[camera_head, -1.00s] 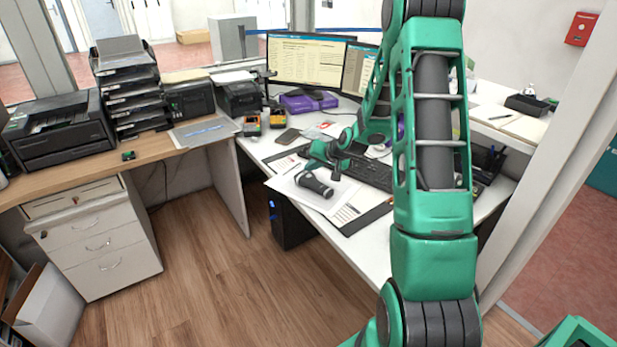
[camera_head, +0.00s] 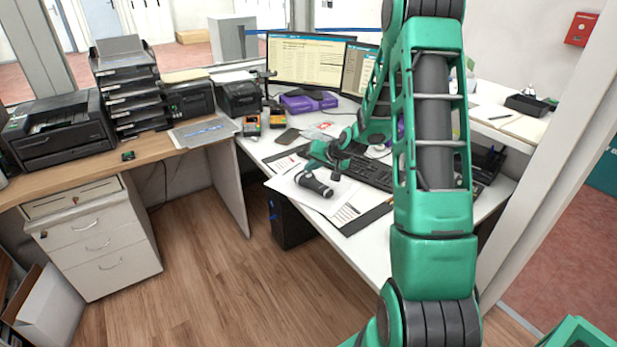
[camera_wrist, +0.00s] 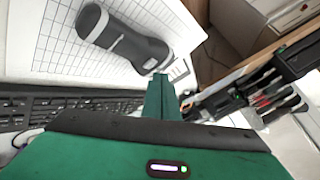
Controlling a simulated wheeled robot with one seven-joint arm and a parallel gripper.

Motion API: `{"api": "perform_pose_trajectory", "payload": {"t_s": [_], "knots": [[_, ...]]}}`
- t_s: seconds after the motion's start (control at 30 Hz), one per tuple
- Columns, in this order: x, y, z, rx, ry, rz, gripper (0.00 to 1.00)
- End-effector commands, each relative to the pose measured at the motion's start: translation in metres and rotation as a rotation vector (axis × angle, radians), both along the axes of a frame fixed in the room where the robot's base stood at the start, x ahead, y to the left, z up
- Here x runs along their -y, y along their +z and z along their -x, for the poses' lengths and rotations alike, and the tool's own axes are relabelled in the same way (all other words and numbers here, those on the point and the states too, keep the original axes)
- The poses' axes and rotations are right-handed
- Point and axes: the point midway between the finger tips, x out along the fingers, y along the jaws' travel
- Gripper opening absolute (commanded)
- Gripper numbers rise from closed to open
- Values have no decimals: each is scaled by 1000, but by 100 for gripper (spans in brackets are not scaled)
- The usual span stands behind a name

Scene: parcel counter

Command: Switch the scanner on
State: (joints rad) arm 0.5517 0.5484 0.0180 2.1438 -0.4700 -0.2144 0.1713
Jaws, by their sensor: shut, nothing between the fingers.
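The scanner (camera_head: 314,184) is a dark grey and black handheld device lying on its side on white papers near the front edge of the desk. In the wrist view the scanner (camera_wrist: 126,38) lies on a gridded sheet, with a pale band near one end. My gripper (camera_head: 322,163) is just behind and above it in the head view. In the wrist view the closed green fingers (camera_wrist: 164,82) are empty, with their tips close to the banded end. I cannot tell whether they touch it. No lit lamp on the scanner can be made out.
A black keyboard (camera_head: 368,172) lies right of the scanner. Two monitors (camera_head: 306,62) and a purple device (camera_head: 308,102) stand behind. Small yellow-and-black devices (camera_head: 251,125) and a dark flat object (camera_head: 287,136) are at the left. A black computer case (camera_head: 291,222) stands below the desk edge.

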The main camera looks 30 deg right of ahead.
Motion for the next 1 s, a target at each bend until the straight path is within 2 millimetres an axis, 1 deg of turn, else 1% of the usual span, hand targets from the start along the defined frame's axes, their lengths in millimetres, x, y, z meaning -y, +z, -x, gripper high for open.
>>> {"api": "perform_pose_trajectory", "payload": {"t_s": [0.27,0.53,1.0], "knots": [[0,-1,0,0,0,0,0],[0,-8,1,-1,0,-1,0],[0,-9,1,-1,1,0,0]]}}
